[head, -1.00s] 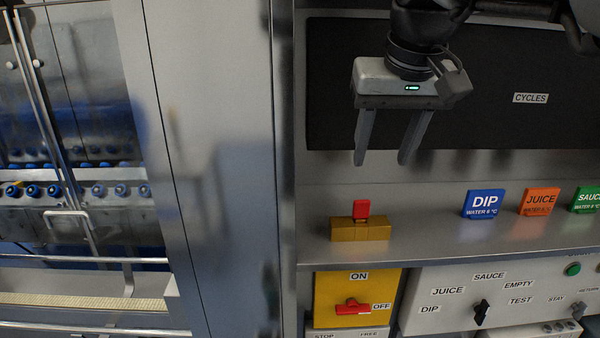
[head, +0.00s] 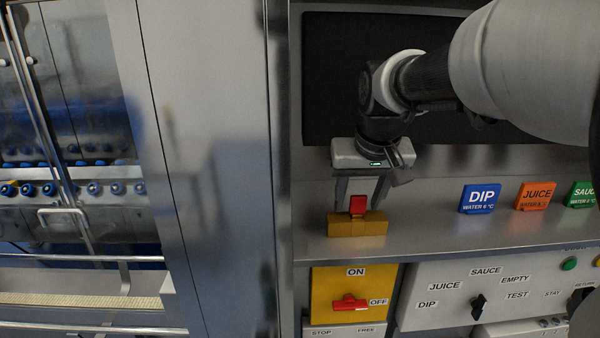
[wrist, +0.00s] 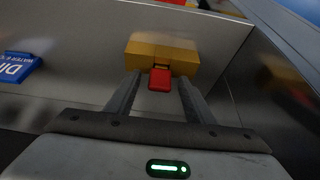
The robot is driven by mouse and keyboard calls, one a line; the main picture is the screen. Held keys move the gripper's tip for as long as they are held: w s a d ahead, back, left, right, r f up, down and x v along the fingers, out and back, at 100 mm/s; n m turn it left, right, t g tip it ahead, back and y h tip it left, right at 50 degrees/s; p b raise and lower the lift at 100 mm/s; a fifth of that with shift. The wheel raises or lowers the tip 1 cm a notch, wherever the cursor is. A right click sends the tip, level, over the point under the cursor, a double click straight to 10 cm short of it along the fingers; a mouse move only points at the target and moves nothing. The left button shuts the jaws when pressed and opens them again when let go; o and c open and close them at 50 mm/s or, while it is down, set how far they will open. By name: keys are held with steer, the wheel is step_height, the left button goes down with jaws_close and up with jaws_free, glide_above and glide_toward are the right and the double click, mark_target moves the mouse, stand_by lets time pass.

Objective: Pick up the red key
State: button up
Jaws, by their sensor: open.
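The red key (head: 358,205) stands upright in a brass-coloured block (head: 345,228) on the steel shelf. My gripper (head: 361,207) is open and lowered over the block, with one finger on each side of the key in the head view. In the wrist view the red key (wrist: 160,79) lies between the tips of my gripper (wrist: 158,88), with a gap to each finger. The brass block (wrist: 163,56) is just beyond it. Whether the fingers touch the block cannot be told.
Blue DIP (head: 480,198), orange JUICE (head: 535,196) and green SAUCE (head: 583,194) tags stand to the right on the shelf (head: 430,215). Below is a yellow panel with a red ON/OFF switch (head: 349,303). A steel cabinet wall (head: 210,150) is on the left.

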steer(key=shift+w+f, duration=0.1)
steer(key=shift+f, duration=0.15)
steer(key=c, duration=1.1)
steer(key=shift+r, duration=0.1)
steer(key=shift+c, duration=0.2)
